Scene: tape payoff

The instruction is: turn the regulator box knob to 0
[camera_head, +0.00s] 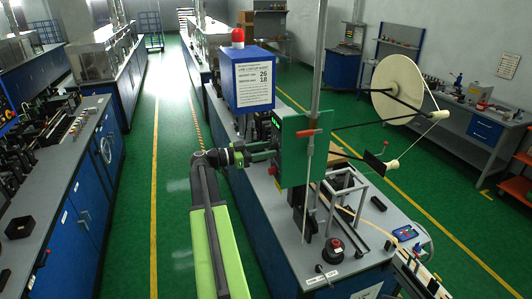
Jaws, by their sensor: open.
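My light green arm reaches up from the bottom, and my gripper (264,153) is at its far end, by the left side of a green box (294,152) on an upright post. The gripper is open; whether it touches the green box cannot be told. A small blue box (405,233) with a light face and a cable lies on the right part of the grey bench top, well away from the gripper. I cannot tell which of these is the regulator box. No knob or its setting can be made out at this size.
A blue box with a white sign (254,85) and a red lamp (238,38) stands behind the gripper. A white reel (397,80) hangs on arms at right. A red button (334,245) is on the bench front. The green floor aisle (140,200) at left is clear.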

